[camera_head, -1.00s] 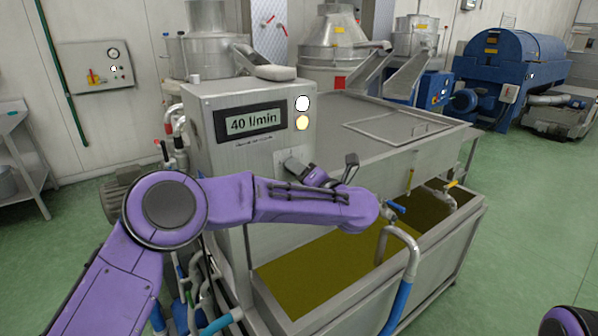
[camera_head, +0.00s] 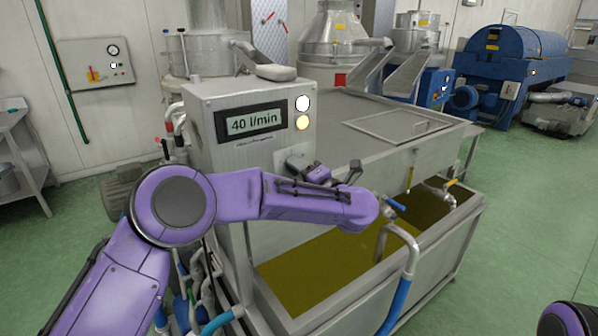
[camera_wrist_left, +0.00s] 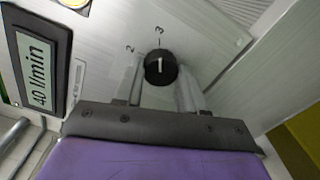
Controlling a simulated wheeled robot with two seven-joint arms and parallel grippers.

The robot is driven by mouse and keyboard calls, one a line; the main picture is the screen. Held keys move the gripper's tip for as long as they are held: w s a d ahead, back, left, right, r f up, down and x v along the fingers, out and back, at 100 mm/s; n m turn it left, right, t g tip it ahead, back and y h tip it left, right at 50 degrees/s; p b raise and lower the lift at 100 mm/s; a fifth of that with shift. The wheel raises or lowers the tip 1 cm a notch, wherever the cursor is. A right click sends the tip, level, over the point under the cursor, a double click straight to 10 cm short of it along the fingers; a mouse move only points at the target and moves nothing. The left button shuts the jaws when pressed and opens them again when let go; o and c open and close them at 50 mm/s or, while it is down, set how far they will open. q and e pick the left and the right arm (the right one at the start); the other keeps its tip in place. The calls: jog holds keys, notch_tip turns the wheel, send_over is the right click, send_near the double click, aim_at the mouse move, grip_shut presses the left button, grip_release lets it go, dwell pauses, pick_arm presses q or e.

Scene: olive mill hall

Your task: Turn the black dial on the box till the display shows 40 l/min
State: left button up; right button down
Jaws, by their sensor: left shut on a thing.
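The grey metal box (camera_head: 200,150) carries a display (camera_head: 251,122) that reads 40 l/min. The display also shows at the left of the left wrist view (camera_wrist_left: 35,72), turned on its side. The black dial (camera_wrist_left: 160,67) is on the box front, with a white pointer line on its face. My left gripper (camera_wrist_left: 160,78) is shut on the dial, one finger on each side of it. In the head view my left gripper (camera_head: 297,165) is at the box front below the lamps, and its wrist hides the dial. My right gripper is out of view.
A white lamp (camera_head: 302,103) and a yellowish lamp (camera_head: 302,122) sit beside the display. Below is an open tank (camera_head: 300,310) of yellow-green liquid, with a curved pipe (camera_head: 405,245) and a blue-handled valve (camera_head: 394,202) near my left arm. Green floor (camera_head: 530,220) is free at right.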

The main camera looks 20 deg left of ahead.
pick_arm(q)
jog(key=o, duration=1.1)
jog(key=shift+c, duration=0.2)
jog(key=b+v, duration=0.3)
jog(key=v, duration=0.7)
jog(key=shift+s+d, duration=0.2)
jog(key=shift+d, duration=0.05)
